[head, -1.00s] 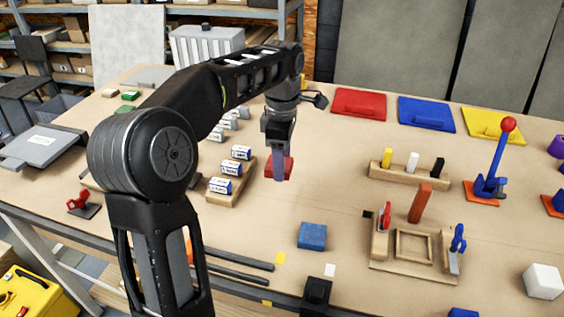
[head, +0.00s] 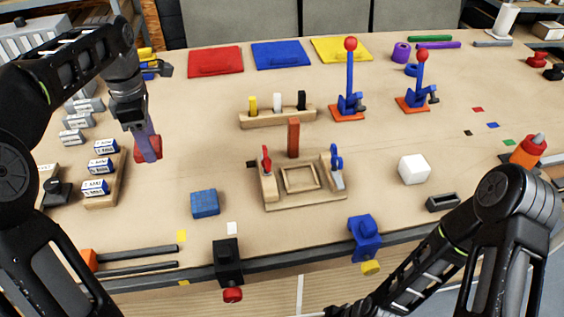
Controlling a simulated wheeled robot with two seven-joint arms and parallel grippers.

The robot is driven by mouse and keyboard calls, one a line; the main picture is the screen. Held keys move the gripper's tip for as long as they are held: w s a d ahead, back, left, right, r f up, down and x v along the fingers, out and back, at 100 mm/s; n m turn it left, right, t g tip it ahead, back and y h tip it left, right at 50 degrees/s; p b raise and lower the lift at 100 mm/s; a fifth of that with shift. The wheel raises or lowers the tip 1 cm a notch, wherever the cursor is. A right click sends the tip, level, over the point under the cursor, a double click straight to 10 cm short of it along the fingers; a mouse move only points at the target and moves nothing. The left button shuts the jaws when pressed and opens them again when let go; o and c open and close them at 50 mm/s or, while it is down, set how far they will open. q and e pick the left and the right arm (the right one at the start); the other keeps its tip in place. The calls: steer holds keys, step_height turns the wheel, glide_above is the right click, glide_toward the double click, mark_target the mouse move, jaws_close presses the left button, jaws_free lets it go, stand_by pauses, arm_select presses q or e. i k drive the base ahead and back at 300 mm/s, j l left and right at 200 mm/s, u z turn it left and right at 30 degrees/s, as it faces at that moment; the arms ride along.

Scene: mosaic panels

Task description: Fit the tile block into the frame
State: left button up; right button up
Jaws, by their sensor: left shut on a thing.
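My left gripper (head: 147,146) points down over the left part of the table, right of the tray of small white-and-blue boxes. It is shut on a red block (head: 156,149), partly hidden by the fingers, which seems to be above the table. A blue speckled square block (head: 205,203) lies flat on the table, to the right of and nearer than the gripper. The wooden frame (head: 283,181) is empty on a wooden base at the middle, with a red-handled clamp (head: 266,161) on its left and a blue-handled clamp (head: 337,166) on its right.
A tall orange-red block (head: 293,138) stands behind the frame. Beyond it is a wooden rack (head: 287,116) with yellow, white and black pieces. A white cube (head: 413,169) stands to the right. The box tray (head: 118,187) is left. Table between blue block and frame is clear.

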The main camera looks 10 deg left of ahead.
mark_target(300, 179)
steer(key=k, duration=1.5)
